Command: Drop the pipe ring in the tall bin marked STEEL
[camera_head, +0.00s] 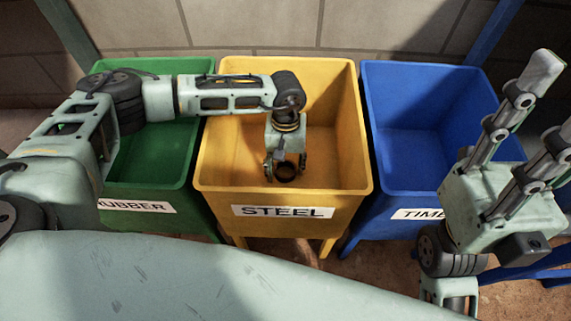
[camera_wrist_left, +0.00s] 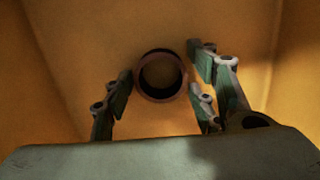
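The yellow bin (camera_head: 214,172) with the STEEL label (camera_head: 283,212) stands in the middle of the head view. My left gripper (camera_head: 286,164) points down inside its opening. The dark, reddish-brown pipe ring (camera_head: 286,179) shows just beyond the fingertips in the head view. In the left wrist view my left gripper (camera_wrist_left: 160,82) has its fingers spread apart, with the round ring (camera_wrist_left: 138,86) between them, narrow gaps around it and the yellow bin behind. I cannot tell whether the ring rests on the bin floor. My right gripper (camera_head: 540,105) is raised and empty at the right, fingers apart.
A green bin (camera_head: 150,185) labelled RUBBER stands left of the yellow one. A blue bin (camera_head: 385,180) with a partly hidden label starting TIM stands to the right. A block wall (camera_head: 270,25) rises behind them. The yellow bin's rims are close around my left arm.

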